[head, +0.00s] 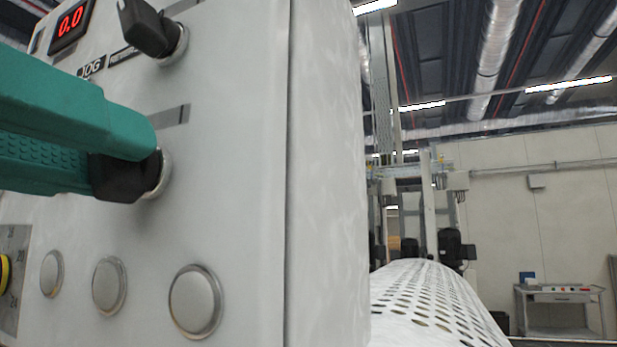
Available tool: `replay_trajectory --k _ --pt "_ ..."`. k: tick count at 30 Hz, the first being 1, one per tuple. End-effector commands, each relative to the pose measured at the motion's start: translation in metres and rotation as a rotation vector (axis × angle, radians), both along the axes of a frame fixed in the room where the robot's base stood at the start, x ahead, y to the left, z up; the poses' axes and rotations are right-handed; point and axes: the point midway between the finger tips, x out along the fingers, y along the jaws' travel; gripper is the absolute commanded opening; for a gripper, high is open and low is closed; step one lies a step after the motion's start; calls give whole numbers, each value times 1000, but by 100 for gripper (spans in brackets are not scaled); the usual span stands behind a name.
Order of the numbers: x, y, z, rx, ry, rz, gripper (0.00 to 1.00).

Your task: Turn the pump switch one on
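A black rotary switch knob (125,180) on a round metal collar sits on the grey control panel (230,140). My gripper (125,160), with teal fingers, reaches in from the left. One finger lies across the upper side of the knob, and the other finger's ribbed inner pad shows below and behind it. The knob is between the fingertips, and they appear closed on it. The fingers cover part of the knob, and its label is mostly hidden, so I cannot read which switch it is. Another black knob (145,28) stands above, by a partly hidden label ending in "OG".
A red display (72,22) reads 0.0. Several round metal buttons (195,301) sit below the knob. A yellow part (4,272) shows at the left edge. Right of the panel lies a perforated white roller (425,300), with a grey cart (560,300) far back.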

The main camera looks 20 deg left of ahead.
Motion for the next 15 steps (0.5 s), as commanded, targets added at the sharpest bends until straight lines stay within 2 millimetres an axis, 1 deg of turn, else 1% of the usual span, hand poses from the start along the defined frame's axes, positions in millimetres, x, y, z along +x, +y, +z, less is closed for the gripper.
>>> replay_trajectory --k 1,6,7,15 --pt "0 0 0 0 0 0 18" --pt "0 0 0 0 0 0 1" --pt "0 0 0 0 0 0 0" --pt "0 0 0 4 0 1 0"
